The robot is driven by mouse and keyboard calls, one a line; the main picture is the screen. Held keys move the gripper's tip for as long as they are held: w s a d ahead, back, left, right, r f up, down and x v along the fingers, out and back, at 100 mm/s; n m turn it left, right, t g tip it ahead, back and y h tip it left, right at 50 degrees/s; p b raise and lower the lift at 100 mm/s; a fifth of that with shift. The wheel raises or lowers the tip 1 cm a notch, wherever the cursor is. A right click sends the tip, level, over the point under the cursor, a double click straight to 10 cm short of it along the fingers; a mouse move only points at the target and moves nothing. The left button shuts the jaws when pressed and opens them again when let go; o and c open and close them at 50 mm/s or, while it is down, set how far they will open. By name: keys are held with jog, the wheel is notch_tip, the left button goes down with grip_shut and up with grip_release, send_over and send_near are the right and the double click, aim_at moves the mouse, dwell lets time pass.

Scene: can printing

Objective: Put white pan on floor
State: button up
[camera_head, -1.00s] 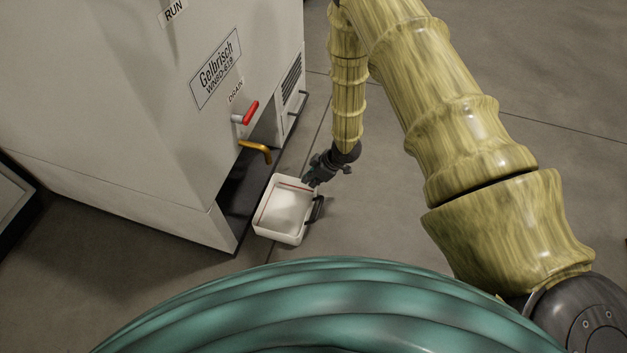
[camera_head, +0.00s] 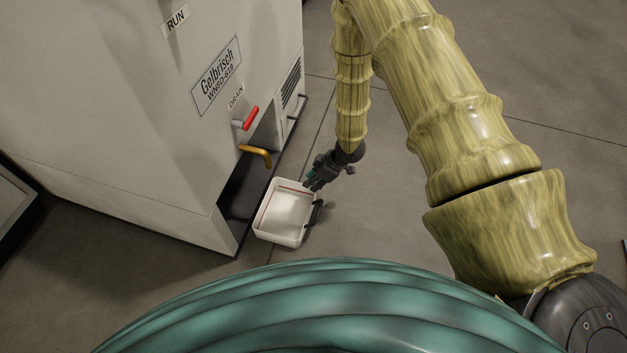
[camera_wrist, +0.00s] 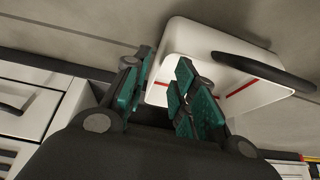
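The white pan (camera_head: 285,217) is a shallow open box with a red line inside and a black handle on its right side. It appears to rest on the floor beside the machine's base, just below the drain. My gripper (camera_head: 311,182) is at the pan's far right corner. In the wrist view, the teal fingers of my gripper (camera_wrist: 163,85) stand apart, with part of the white pan (camera_wrist: 187,40) showing between and beyond them. The right finger overlaps the pan's inside. I cannot tell whether a finger touches the wall.
A grey machine (camera_head: 110,110) stands at left, with a red drain handle (camera_head: 250,118) and an orange spout (camera_head: 256,154) above and behind the pan. The concrete floor (camera_head: 400,210) to the right is clear.

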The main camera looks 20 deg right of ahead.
jog(key=p+v, duration=0.4)
jog(key=v, duration=0.5)
jog(key=s+m+g+h, duration=0.1)
jog(key=s+m, duration=0.4)
jog(key=s, duration=1.1)
jog(key=s+f+m+g+h, duration=0.1)
jog(key=s+m+h, duration=0.2)
jog(key=s, duration=1.4)
jog(key=m, duration=0.3)
jog(key=shift+s+a+f+m+g+h, duration=0.2)
jog(key=shift+s+m+g+h, duration=0.1)
jog(key=shift+s+g+h, duration=0.1)
